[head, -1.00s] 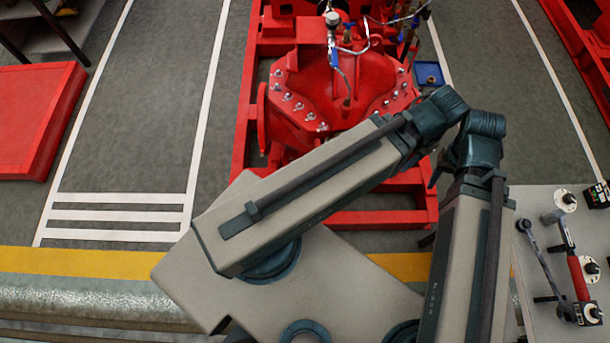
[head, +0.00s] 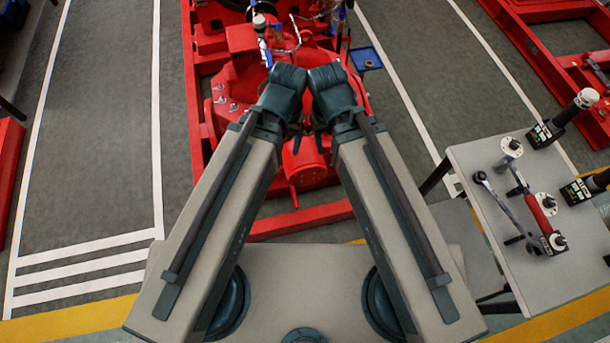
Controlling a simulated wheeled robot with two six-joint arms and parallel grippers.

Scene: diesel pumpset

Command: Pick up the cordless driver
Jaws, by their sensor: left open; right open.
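Two dark tools with black, labelled block-shaped ends lie at the right of the head view. One is at the table's far right corner (head: 565,117), with a pale round cap, and the other is cut off by the right edge (head: 582,189). Either could be the cordless driver; I cannot tell which. My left gripper (head: 296,138) and my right gripper (head: 318,128) are small dark shapes mostly hidden under the wrists, over the red pump set. Both are open and empty, far to the left of the tools.
The grey table (head: 525,275) also holds a ratchet wrench (head: 503,208), a red-handled wrench (head: 540,213) and several pale discs. The red pump set (head: 235,75) stands ahead, beneath my wrists. A blue tray (head: 366,58) lies on the floor beyond.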

